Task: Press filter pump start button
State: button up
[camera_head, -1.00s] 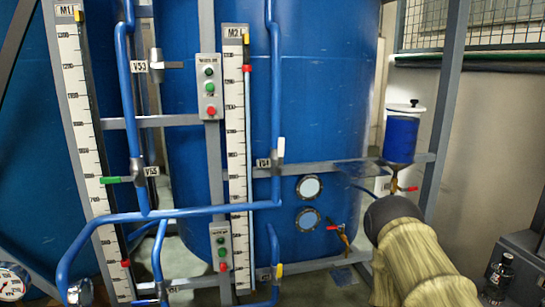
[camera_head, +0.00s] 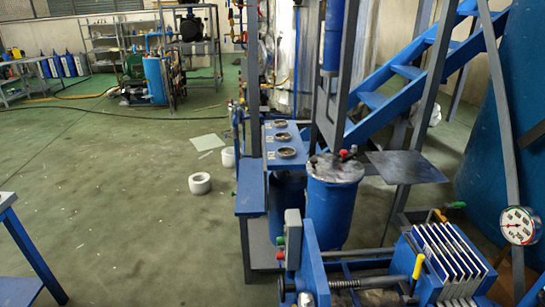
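A small grey control box (camera_head: 293,238) stands upright at the near centre, beside the blue end frame of a plate filter press (camera_head: 448,262). On its left side I see a green button (camera_head: 281,241) and a red button (camera_head: 280,256) below it. The box is seen nearly edge-on, so any label on its face cannot be read. I cannot tell from this view whether this is the filter pump's box. My gripper is not in view.
A blue cylinder (camera_head: 334,205) stands behind the box. A blue step (camera_head: 250,188) and white rings (camera_head: 200,183) lie left of it. A blue table (camera_head: 34,262) is at the left edge. Green floor (camera_head: 140,215) between is open. Blue stairs (camera_head: 410,72) rise behind.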

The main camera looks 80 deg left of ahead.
aim_at(280, 240)
jog(key=u, duration=2.55)
